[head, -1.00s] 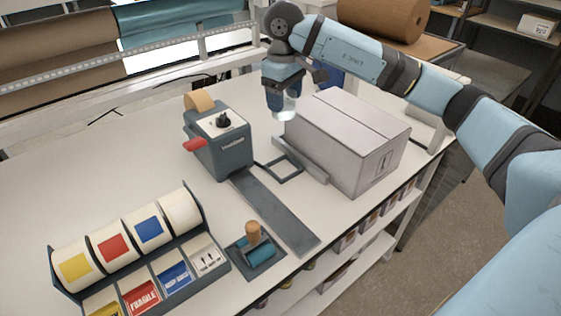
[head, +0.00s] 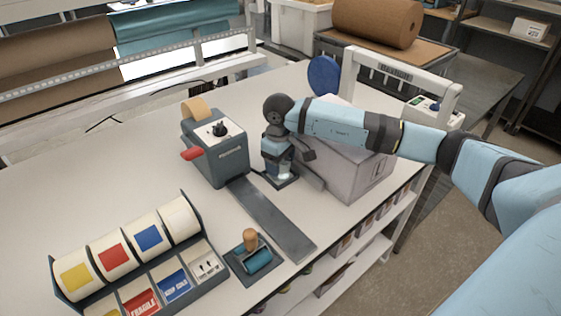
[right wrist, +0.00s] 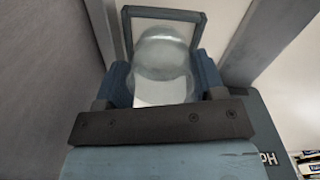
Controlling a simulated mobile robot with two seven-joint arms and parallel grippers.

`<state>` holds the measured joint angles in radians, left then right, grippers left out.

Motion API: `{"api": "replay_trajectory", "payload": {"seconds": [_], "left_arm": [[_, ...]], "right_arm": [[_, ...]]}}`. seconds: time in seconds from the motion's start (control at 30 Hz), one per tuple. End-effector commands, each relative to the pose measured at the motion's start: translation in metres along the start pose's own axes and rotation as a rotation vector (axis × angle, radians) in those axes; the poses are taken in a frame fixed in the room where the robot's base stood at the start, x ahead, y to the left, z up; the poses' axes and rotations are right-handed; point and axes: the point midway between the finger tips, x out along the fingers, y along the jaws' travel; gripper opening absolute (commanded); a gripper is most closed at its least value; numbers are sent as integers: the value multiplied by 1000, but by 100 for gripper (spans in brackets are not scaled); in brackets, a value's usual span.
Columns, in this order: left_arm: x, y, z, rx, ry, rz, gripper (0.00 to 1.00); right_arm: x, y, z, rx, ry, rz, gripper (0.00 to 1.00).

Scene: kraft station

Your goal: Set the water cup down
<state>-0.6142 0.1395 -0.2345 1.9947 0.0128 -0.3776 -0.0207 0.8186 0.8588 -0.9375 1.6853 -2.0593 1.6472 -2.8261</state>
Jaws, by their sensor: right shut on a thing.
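My right gripper (head: 279,173) is low over the table, between the tape dispenser and the carton. In the right wrist view it (right wrist: 162,85) is shut on a clear glass water cup (right wrist: 163,55), with a finger on each side. The cup shows only as a small pale patch under the gripper in the head view. A dark square frame (right wrist: 165,12) lies on the table around or just below the cup. I cannot tell whether the cup's base touches the table. My left gripper is not in view.
The grey tape dispenser (head: 216,155) with a red handle stands left of the gripper. The carton (head: 352,168) stands close on the right, partly behind my arm. A dark metal strip (head: 270,220) runs forward.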

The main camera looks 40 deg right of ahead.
Motion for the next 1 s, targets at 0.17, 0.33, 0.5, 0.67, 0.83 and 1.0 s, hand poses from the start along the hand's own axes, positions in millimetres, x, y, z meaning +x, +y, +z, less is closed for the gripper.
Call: {"api": "replay_trajectory", "payload": {"seconds": [0.17,0.33,0.5,0.67,0.83,1.0], "left_arm": [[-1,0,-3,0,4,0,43],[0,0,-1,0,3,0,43],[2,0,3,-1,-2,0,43],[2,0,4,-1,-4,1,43],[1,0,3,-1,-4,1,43],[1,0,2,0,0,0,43]], "right_arm": [[6,0,0,0,2,1,34],[8,0,0,0,1,1,34],[9,0,0,0,2,1,79],[9,0,0,0,1,1,89],[8,0,0,0,1,1,89],[-7,1,-1,0,5,2,89]]}}
